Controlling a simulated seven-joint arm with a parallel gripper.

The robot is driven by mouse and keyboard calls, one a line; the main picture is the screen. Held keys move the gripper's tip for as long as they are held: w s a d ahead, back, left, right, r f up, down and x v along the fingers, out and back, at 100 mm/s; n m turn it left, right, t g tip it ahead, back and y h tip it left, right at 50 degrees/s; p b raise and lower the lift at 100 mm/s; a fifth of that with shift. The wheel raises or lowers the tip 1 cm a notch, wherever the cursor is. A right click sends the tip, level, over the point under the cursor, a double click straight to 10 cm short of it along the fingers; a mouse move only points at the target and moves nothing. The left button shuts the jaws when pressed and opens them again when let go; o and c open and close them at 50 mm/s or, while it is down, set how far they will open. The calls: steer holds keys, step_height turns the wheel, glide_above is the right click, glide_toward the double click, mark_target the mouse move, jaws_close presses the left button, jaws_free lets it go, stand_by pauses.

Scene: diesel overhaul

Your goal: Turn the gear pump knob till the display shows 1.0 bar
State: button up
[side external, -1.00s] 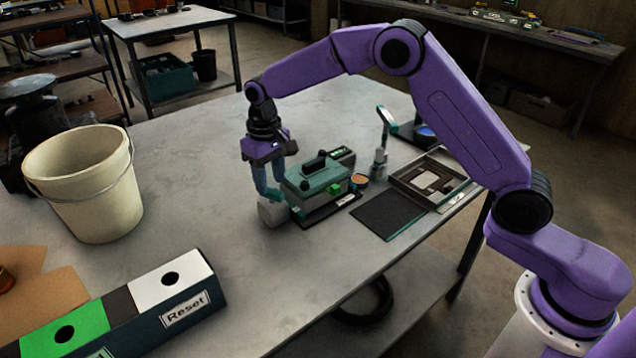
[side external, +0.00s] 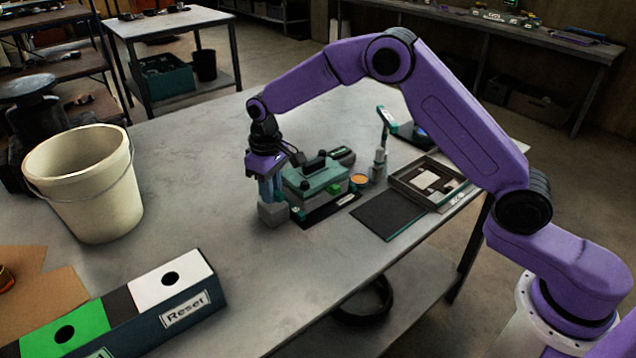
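The gear pump (side external: 318,180) is a teal box with black parts on top and a green piece on its front, on a dark base on the table. A pale grey, block-like piece (side external: 272,214) at its left end appears to be its knob. My gripper (side external: 272,199) points down at this knob, its blue-grey fingers reaching its top; it looks shut on it, though the far finger is partly hidden. A small dark unit (side external: 344,156) behind the pump may be the display; no figure is readable.
A dark flat mat (side external: 388,216), a sorting tray (side external: 404,190), a small round tin (side external: 360,181) and a grey-teal stand (side external: 379,165) sit right of the pump. A cream bucket (side external: 82,190) and a Reset button box (side external: 175,295) stand left. The middle table is clear.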

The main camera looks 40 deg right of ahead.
jaws_close()
steer(key=shift+m, duration=2.2)
steer(key=shift+m, duration=0.6)
steer(key=m, duration=0.3)
steer(key=m, duration=0.3)
steer(key=o, duration=0.7)
jaws_free()
